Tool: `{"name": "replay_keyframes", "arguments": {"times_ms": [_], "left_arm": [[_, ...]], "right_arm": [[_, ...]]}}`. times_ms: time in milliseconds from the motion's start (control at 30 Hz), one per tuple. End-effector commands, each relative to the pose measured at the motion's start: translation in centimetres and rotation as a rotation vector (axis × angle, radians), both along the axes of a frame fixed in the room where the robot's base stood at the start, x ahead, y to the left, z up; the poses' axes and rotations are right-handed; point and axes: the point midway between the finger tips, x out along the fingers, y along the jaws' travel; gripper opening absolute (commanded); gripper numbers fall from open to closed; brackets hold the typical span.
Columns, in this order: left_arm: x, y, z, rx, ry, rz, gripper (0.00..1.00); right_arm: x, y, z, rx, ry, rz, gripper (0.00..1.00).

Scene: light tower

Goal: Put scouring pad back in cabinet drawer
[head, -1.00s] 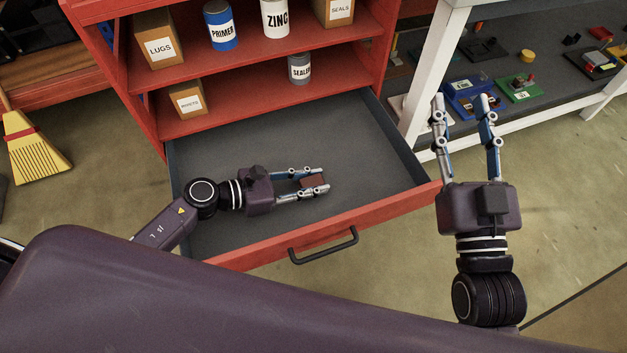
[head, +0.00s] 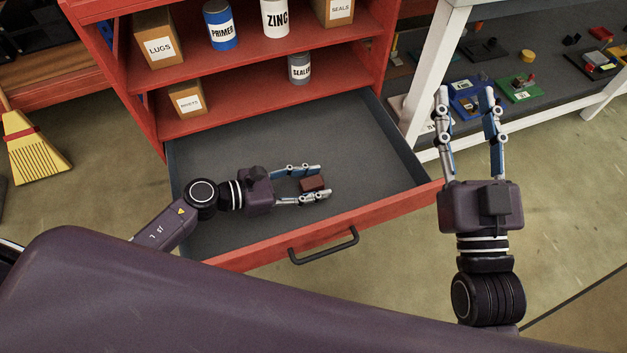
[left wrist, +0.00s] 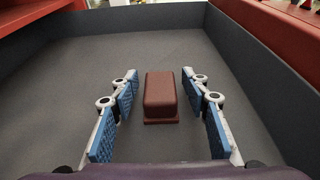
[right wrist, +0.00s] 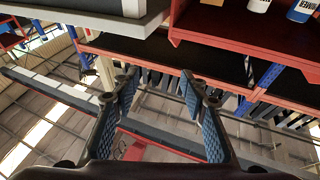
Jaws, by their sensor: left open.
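The scouring pad (head: 312,183) is a small reddish-brown block lying on the grey floor of the open cabinet drawer (head: 359,125). My left gripper (head: 322,181) is inside the drawer, open, with its fingers on either side of the pad. In the left wrist view the pad (left wrist: 161,98) stands between the blue finger pads (left wrist: 160,105), with a gap on both sides. My right gripper (head: 466,92) is open and empty, to the right of the drawer. The right wrist view shows its fingers (right wrist: 160,90) apart with nothing between them.
The red cabinet (head: 137,82) above the drawer holds boxes and cans on shelves. The drawer has a black handle (head: 324,246) on its red front. A white-framed shelf (head: 428,75) with small parts stands at right. A yellow broom (head: 34,150) is at left.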

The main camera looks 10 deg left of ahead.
Motion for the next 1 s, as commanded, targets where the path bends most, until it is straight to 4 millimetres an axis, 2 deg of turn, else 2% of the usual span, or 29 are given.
{"name": "replay_keyframes", "arguments": {"times_ms": [100, 167, 500, 733, 867, 967, 1000], "left_arm": [[0.0, 0.0, 0.2, 0.0, 0.0, 0.0, 0.42], [0.0, 0.0, 0.4, 0.0, 0.0, 0.0, 0.42], [-4.1, 5.9, 2.4, 0.003, 0.004, 0.001, 0.42], [-6.0, 8.7, 3.5, 0.002, 0.002, 0.0, 0.42], [-6.3, 9.1, 4.1, -0.018, 0.007, 0.01, 0.42], [-5.4, 8.0, 6.0, -0.136, 0.048, 0.083, 0.42], [-4.7, 7.2, 7.4, -0.227, 0.084, 0.135, 0.42]], "right_arm": [[0.1, 0.0, -0.3, -0.004, 0.018, 0.0, 0.4], [0.3, 0.0, -1.3, -0.015, 0.063, -0.001, 0.4], [0.9, -0.4, -5.0, -0.061, 0.23, -0.013, 0.4], [0.9, -0.7, -7.2, -0.085, 0.323, -0.019, 0.4], [0.9, -0.8, -7.8, -0.092, 0.347, -0.021, 0.4], [0.9, -0.8, -7.9, -0.093, 0.353, -0.021, 0.4], [0.9, -0.8, -8.0, -0.093, 0.354, -0.021, 0.4]]}}
